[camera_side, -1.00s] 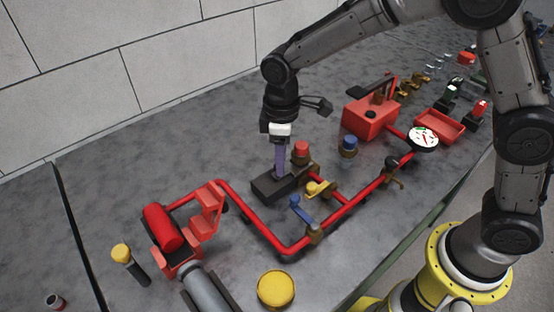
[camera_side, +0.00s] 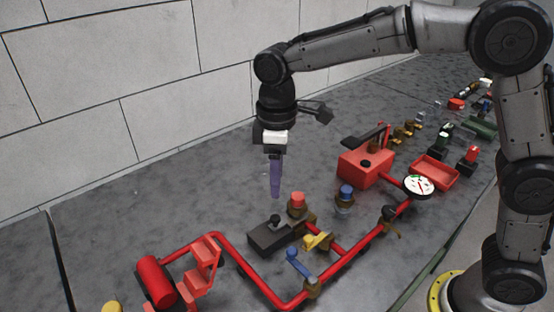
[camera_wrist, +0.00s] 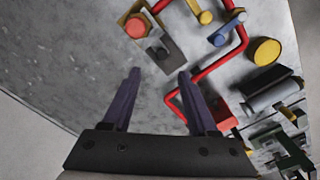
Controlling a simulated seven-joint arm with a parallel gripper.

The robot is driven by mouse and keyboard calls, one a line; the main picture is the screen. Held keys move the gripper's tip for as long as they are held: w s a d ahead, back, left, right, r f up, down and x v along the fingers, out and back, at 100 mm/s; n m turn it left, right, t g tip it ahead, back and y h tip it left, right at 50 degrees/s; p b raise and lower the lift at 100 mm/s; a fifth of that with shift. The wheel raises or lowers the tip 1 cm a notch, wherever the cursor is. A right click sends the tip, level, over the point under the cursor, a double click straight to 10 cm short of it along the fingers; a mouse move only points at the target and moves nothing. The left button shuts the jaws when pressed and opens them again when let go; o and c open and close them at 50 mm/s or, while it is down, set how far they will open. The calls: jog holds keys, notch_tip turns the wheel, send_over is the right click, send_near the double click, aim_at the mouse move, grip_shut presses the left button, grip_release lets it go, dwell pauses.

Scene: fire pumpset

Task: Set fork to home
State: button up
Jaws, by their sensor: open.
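A dark flat box (camera_side: 268,238) with a small black knob (camera_side: 275,221) on top lies on the grey table; I cannot tell for sure whether this is the fork. In the wrist view the box (camera_wrist: 172,55) and its knob (camera_wrist: 157,46) show beyond my fingertips. My gripper (camera_side: 275,194) points straight down above the box and is apart from it. In the wrist view my gripper (camera_wrist: 160,73) has its two purple fingers spread, with nothing between them.
A red pipe (camera_side: 250,273) with a blue-handled valve (camera_side: 297,262) and a yellow-handled valve (camera_side: 317,241) runs beside the box. A red button (camera_side: 297,199) stands right of it. A red pump box (camera_side: 365,168) and gauge (camera_side: 417,186) are farther right. The table left of the box is clear.

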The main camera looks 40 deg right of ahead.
jog(key=shift+r, duration=2)
jog(key=s+d+r+m+t, duration=0.3)
jog(key=s+d+r+m, duration=0.1)
jog(key=s+d+r, duration=0.65)
jog(key=s+d+f+m+t, duration=0.2)
jog(key=s+d+f+m, duration=0.3)
jog(key=s+f, duration=0.5)
jog(key=s, duration=0.3)
jog(key=shift+d+f+t, duration=0.15)
jog(key=shift+d+t, duration=0.15)
jog(key=shift+d, duration=0.05)
jog(key=shift+c, duration=0.2)
